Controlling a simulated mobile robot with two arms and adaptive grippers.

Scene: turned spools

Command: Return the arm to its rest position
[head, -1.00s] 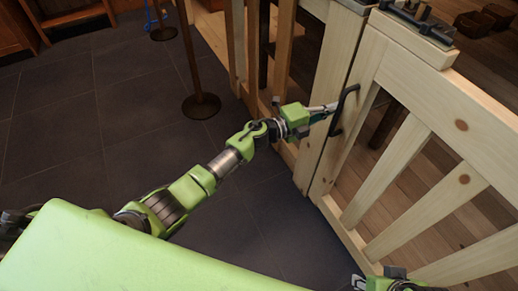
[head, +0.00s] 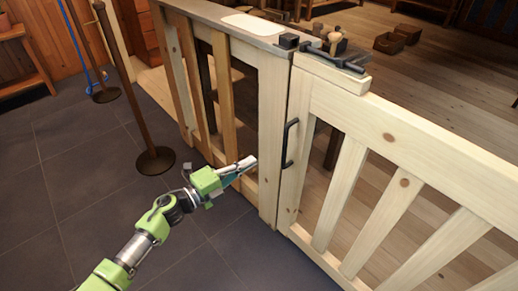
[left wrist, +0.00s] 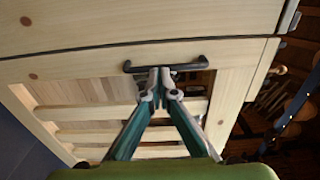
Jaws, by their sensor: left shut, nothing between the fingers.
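My left arm comes in from the lower left in the head view. My left gripper (head: 249,162) is shut and empty, left of the black handle (head: 289,143) and apart from it. In the left wrist view the closed fingertips (left wrist: 160,78) overlap the middle of the handle (left wrist: 192,66) in the picture. The handle is fixed upright on the pale wooden gate (head: 375,125), near its left edge. The gate stands in line with the post beside it, with a narrow dark seam between. My right gripper is out of view.
A slatted wooden fence (head: 270,120) continues left of the gate. A dark latch bar (head: 335,60) lies on the gate's top. A brown stanchion (head: 155,160) stands on the dark tiles at left.

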